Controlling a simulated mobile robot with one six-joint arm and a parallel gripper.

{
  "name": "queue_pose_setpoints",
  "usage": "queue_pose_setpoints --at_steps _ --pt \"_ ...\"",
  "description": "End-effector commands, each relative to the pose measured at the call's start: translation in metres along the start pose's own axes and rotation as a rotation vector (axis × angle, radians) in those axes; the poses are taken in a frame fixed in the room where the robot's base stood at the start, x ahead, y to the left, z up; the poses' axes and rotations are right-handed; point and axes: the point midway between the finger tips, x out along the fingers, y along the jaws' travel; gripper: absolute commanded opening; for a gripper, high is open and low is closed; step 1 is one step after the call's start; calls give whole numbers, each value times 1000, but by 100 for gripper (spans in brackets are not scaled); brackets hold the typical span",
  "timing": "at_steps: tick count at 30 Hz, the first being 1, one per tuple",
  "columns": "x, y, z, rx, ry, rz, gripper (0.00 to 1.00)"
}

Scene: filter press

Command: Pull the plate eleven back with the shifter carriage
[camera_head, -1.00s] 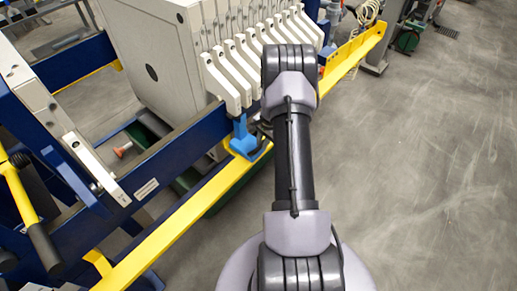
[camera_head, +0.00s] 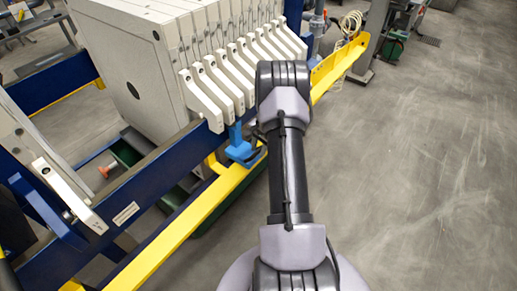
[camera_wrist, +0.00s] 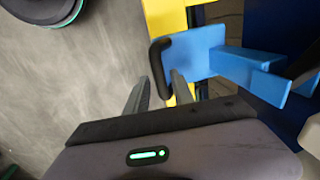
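The blue shifter carriage (camera_head: 240,152) sits on the yellow rail (camera_head: 190,216), below the near handles of the plate stack. It also shows in the wrist view (camera_wrist: 200,54), with its black handle (camera_wrist: 157,66) at the side. My gripper (camera_wrist: 159,82) has one finger on each side of this handle, close against it. In the head view my arm mostly hides the gripper. The pale plates (camera_head: 235,75) hang in a row with their handles sticking out. I cannot read any plate number, so I cannot tell which is plate eleven.
A blue side beam (camera_head: 150,180) runs beside the yellow rail. A thick white end block (camera_head: 125,70) stands left of the plates. A hose coil (camera_head: 350,22) hangs at the rail's far end. The grey floor (camera_head: 430,170) on the right is clear.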

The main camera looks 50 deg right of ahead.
Motion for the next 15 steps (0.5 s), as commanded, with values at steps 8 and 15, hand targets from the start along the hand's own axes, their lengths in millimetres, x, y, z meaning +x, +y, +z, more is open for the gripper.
queue_pose_setpoints --at_steps 8,15 --pt "0 0 0 0 0 -1 38" --pt "-31 -1 0 0 2 -2 38"
